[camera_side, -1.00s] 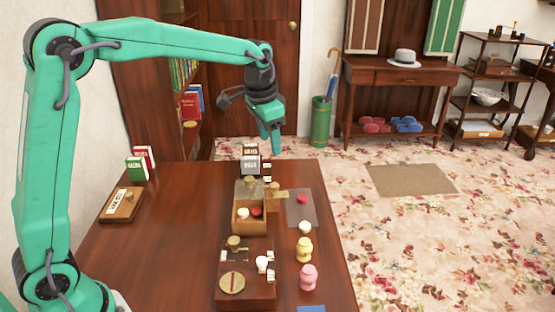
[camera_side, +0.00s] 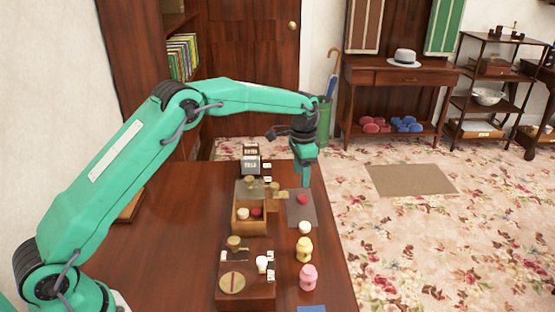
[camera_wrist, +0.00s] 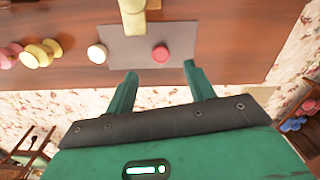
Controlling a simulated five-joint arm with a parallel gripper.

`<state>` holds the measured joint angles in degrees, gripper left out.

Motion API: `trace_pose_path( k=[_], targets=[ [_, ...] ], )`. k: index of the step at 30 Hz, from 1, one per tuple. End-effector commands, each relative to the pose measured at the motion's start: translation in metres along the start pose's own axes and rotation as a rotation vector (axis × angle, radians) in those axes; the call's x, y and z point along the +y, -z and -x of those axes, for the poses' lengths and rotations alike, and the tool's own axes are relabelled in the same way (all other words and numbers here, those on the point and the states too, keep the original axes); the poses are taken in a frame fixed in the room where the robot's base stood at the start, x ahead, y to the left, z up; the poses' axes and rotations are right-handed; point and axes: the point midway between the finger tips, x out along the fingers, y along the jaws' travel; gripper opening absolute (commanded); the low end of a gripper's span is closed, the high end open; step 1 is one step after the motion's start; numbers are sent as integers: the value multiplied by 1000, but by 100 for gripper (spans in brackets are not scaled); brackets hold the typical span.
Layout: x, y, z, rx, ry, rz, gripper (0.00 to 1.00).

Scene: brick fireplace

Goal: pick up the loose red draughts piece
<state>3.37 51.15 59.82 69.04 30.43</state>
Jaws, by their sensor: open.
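The loose red draughts piece (camera_side: 302,199) lies on a dark grey mat (camera_side: 298,219) near the table's right edge. In the wrist view the red piece (camera_wrist: 160,54) lies on the mat (camera_wrist: 185,33), ahead of the fingertips and between their lines. My gripper (camera_side: 306,185) is above the mat, just over and behind the red piece in the side view. In the wrist view my gripper (camera_wrist: 160,72) has its two fingers spread with nothing between them. Another red piece (camera_side: 256,212) lies in the wooden box (camera_side: 249,228) beside a white one.
A white piece (camera_side: 305,227) lies near the mat's front edge. A brass-knobbed lid (camera_side: 250,188) is at the box's far end.

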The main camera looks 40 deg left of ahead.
Motion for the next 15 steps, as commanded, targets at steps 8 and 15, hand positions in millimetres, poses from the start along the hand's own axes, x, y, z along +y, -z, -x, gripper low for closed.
trace_pose_path(
  k=[8,15],
  targets=[
    [0,0,-11,-2,-1,0,54],
    [0,0,-26,0,0,1,54]
  ],
)
